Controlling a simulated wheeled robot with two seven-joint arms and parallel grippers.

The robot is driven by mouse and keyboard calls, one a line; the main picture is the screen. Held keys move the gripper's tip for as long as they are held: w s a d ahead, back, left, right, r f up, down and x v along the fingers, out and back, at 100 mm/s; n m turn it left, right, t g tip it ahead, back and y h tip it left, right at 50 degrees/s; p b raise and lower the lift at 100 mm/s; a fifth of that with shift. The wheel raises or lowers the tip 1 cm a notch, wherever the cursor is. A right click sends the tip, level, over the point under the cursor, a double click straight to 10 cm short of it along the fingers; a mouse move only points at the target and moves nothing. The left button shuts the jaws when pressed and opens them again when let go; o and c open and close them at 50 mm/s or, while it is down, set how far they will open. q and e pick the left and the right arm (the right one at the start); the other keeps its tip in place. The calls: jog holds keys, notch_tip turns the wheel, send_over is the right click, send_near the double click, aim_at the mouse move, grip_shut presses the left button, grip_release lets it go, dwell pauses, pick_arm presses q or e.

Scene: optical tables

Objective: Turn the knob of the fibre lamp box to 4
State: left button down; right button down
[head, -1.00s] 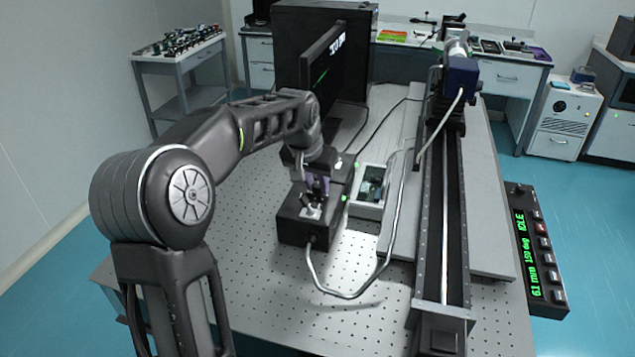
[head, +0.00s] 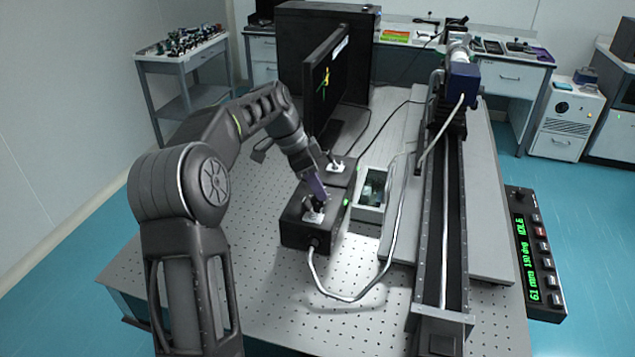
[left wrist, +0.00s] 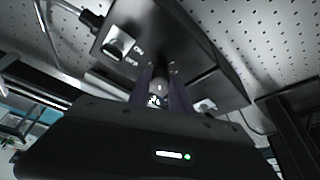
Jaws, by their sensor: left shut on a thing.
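The fibre lamp box (head: 297,232) is a black box on the perforated table, with a cable from its front and a small green light on its right side. My left gripper (head: 317,203) is over its top, fingers pointing down, shut on the knob. A pale patch shows around the knob on the top. In the left wrist view the dark knob (left wrist: 160,82) sits between the two fingers, and the black box (left wrist: 170,48) shows behind with a pale switch plate (left wrist: 122,48). The knob's pointer and scale are mostly hidden, so its setting cannot be read. My right gripper is not in view.
A second black box (head: 343,178) with a pale-plated control stands just behind. A monitor (head: 330,80) is behind it. An open-topped grey tray (head: 368,213) and a long rail (head: 450,230) lie to the right.

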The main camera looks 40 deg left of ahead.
pick_arm(q)
jog(key=m+p, duration=0.2)
jog(key=shift+w+a+r+m+g+h, duration=0.1)
jog(key=shift+r+m+g+h, duration=0.1)
jog(key=shift+m+g+h, duration=0.2)
jog(key=m+p, duration=0.2)
jog(key=p, duration=0.1)
jog(key=m+g+p, duration=0.1)
jog(key=m+p, duration=0.1)
jog(key=p, duration=0.1)
jog(key=shift+w+g+h, duration=0.1)
jog(key=shift+g+h, duration=0.2)
jog(key=shift+f+m+p, duration=0.2)
jog(key=shift+m+p, duration=0.4)
jog(key=shift+p, duration=0.1)
jog(key=c, duration=1.2)
grip_release()
jog(key=shift+o, duration=0.2)
jog(key=shift+r, duration=0.1)
